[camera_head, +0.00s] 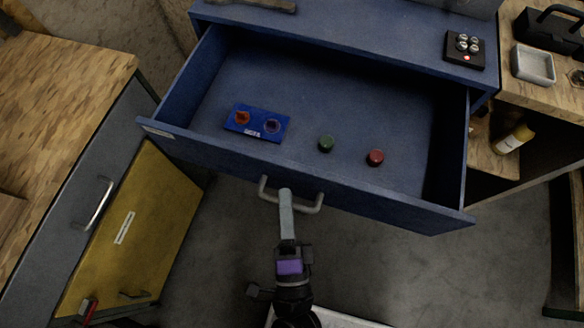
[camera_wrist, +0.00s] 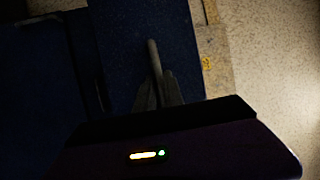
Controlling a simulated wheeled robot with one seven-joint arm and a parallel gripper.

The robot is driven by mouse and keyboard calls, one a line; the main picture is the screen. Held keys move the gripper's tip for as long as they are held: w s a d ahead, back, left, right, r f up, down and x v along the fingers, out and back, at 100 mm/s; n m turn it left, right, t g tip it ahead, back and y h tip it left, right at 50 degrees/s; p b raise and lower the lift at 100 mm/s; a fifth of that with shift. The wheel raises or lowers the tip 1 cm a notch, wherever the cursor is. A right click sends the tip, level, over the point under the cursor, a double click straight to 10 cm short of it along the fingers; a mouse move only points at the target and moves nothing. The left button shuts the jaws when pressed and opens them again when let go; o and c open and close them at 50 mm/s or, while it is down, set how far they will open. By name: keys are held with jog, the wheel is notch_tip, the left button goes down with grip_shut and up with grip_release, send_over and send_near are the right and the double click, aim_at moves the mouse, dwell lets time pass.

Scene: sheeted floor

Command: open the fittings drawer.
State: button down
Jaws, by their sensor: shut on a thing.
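The blue fittings drawer (camera_head: 400,200) stands pulled well out of the blue cabinet (camera_head: 340,24). Its inside shows in the head view. It holds a blue block (camera_head: 243,131) with an orange and a purple piece, a green round piece (camera_head: 326,143) and a red round piece (camera_head: 375,157). A grey bar handle (camera_head: 310,209) is on the drawer front. My gripper (camera_head: 285,193) is at the handle's middle, shut on it. In the dark wrist view the fingers (camera_wrist: 158,90) close around the handle bar (camera_wrist: 153,58).
A wooden-topped bench (camera_head: 65,80) with a grey drawer and a yellow door (camera_head: 130,230) stands at the left. A wooden surface with a white tray (camera_head: 533,64) and a yellow bottle (camera_head: 513,139) are at the right. Grey floor (camera_head: 400,270) is clear in front.

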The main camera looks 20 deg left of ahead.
jog(key=shift+s, duration=0.5)
jog(key=shift+f, duration=0.1)
jog(key=c, duration=1.5)
grip_release()
jog(key=shift+o, duration=0.2)
jog(key=shift+s, duration=0.1)
jog(key=b+v, duration=0.1)
jog(key=v, duration=0.6)
jog(key=shift+s+d, duration=0.15)
jog(key=shift+s, duration=0.15)
